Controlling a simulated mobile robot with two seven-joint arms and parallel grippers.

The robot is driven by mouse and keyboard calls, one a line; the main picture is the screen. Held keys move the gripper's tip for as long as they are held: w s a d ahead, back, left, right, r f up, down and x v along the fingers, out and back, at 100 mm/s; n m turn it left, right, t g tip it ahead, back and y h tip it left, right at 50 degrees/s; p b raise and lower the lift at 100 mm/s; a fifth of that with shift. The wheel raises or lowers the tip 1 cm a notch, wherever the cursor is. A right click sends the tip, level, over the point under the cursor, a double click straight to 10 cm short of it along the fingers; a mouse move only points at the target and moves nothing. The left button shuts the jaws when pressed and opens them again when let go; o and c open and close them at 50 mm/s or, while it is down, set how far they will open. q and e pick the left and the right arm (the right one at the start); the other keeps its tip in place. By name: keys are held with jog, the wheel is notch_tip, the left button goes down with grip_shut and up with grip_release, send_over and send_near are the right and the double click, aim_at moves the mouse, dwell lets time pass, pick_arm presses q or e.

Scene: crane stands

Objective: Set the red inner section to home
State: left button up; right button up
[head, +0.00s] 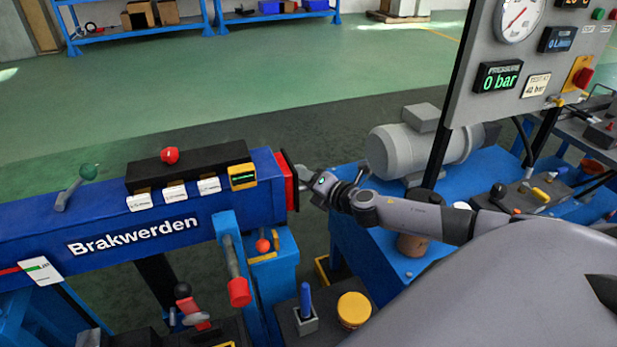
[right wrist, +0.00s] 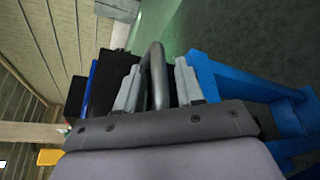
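The blue boom (head: 205,205) marked "Brakwerden" lies across the left of the head view. The red inner section (head: 289,188) shows only as a short red end with a dark edge at the boom's right end. My right gripper (head: 303,174) is at that end. In the right wrist view my right gripper (right wrist: 158,85) has its two grey fingers apart, one on each side of a grey bar-shaped handle (right wrist: 156,62). Narrow gaps seem to show between the handle and the fingers. My left gripper is not in view.
A black box with a red knob (head: 169,156) sits on the boom. A red-ended lever (head: 238,290) and yellow cap (head: 354,309) are in front. A grey motor (head: 415,150) and gauge panel (head: 520,60) stand right.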

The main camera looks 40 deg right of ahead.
jog(key=shift+s+a+r, duration=0.1)
jog(key=shift+a, duration=0.15)
jog(key=v, duration=0.7)
jog(key=shift+d+b, duration=0.2)
jog(key=shift+b, duration=0.15)
dwell(0.5)
